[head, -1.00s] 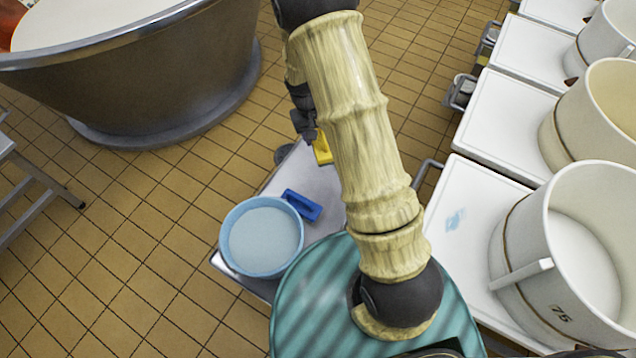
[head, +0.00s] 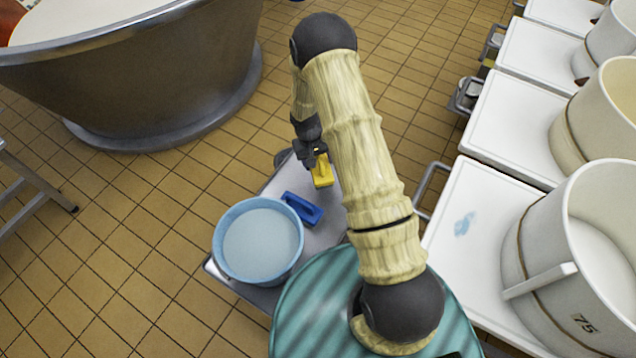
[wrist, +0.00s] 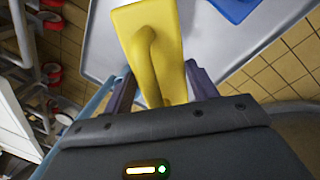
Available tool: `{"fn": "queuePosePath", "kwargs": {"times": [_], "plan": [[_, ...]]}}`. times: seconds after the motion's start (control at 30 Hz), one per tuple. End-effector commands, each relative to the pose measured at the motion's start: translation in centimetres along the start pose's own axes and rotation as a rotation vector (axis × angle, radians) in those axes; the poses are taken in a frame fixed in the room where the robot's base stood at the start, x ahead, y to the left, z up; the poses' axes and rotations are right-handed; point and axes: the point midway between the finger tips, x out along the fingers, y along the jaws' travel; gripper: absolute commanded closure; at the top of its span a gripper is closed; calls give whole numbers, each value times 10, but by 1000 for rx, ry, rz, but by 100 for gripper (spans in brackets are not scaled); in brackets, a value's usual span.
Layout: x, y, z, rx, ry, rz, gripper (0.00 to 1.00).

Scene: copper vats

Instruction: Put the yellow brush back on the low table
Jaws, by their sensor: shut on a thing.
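My gripper (head: 316,160) is shut on the yellow brush (head: 322,173), which is partly hidden by my arm in the head view. In the wrist view the yellow brush (wrist: 150,42) stands out between the two fingers of my gripper (wrist: 160,88), held by its handle end. The low table (head: 322,236) is a grey metal top below and around the brush; in the wrist view its pale top (wrist: 205,45) lies behind the brush. I cannot tell whether the brush touches the top or hangs just above it.
A blue brush (head: 302,209) and a light blue basin (head: 259,241) are on the low table, left of my arm. A large metal vat (head: 150,75) stands at upper left. White carts (head: 478,215) with white tubs (head: 590,235) line the right. Tiled floor (head: 130,230) is open at left.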

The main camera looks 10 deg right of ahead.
Motion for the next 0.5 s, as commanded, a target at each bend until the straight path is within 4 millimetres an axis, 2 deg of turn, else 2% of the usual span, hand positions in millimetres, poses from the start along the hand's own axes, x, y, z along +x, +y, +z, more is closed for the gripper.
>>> {"fn": "queuePosePath", "kwargs": {"times": [0.1,0.23,0.33,0.5], "plan": [[24,-5,2,-3,-4,1,64],[45,-9,1,-6,-2,1,64],[52,-10,0,-4,0,1,64],[52,-10,0,-4,1,0,64]]}}
